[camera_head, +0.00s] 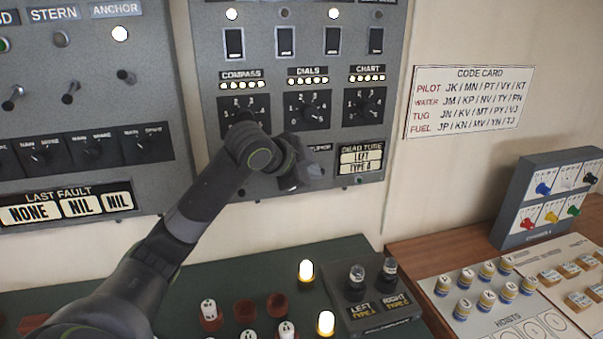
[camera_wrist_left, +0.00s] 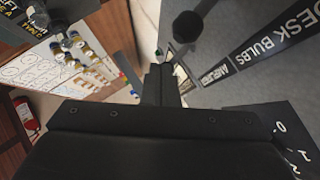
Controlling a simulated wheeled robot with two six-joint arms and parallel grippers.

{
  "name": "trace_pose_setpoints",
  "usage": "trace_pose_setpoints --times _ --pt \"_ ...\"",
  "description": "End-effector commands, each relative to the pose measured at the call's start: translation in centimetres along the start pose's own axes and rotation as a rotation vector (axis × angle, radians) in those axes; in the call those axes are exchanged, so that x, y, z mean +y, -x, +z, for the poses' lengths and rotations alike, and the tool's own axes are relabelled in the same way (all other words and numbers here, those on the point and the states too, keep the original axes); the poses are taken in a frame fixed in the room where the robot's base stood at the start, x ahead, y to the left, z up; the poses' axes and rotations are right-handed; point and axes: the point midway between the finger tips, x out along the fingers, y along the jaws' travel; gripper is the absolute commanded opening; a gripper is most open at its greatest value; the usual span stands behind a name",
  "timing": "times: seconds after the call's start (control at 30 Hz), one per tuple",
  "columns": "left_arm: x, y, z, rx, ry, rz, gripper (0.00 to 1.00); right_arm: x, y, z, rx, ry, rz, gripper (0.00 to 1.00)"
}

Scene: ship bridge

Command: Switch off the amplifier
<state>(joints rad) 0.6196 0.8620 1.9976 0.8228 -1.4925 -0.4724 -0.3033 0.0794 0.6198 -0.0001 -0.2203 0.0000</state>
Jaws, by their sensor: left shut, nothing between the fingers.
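The amplifier's label (camera_wrist_left: 216,74) shows partly in the left wrist view, on the grey panel under the large DESK BULBS strip. A dark round-ended lever or knob (camera_wrist_left: 187,27) stands out near that label, just beyond my fingertips; I cannot tell its position or whether they touch it. In the head view my left gripper (camera_head: 295,178) is at the lower part of the right-hand grey panel (camera_head: 214,105), below the COMPASS and DIALS knobs, and hides the amplifier switch area. In the left wrist view the left gripper (camera_wrist_left: 161,84) is shut and empty. My right gripper is not in view.
The COMPASS, DIALS (camera_head: 309,109) and CHART (camera_head: 364,107) rotary knobs sit just above my gripper. The dead tube display (camera_head: 361,161) is to its right. Lit bulbs (camera_head: 306,270) and two dark-based tubes (camera_head: 356,284) stand on the green desk below.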

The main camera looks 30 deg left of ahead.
Motion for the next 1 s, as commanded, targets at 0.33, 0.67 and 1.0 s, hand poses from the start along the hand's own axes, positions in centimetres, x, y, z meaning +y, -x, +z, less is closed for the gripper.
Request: trace_pose_setpoints --times 0.33,0.67,1.0 --pt "0.9 -1.7 0.7 0.0 -0.16 -0.164 0.0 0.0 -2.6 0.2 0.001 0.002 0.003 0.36" --pt "1.1 -1.9 0.8 0.0 -0.21 -0.219 0.0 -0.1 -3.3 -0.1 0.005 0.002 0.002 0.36" --pt "1.0 -1.8 0.8 -0.001 -0.211 -0.22 0.0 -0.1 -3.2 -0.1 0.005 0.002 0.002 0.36"
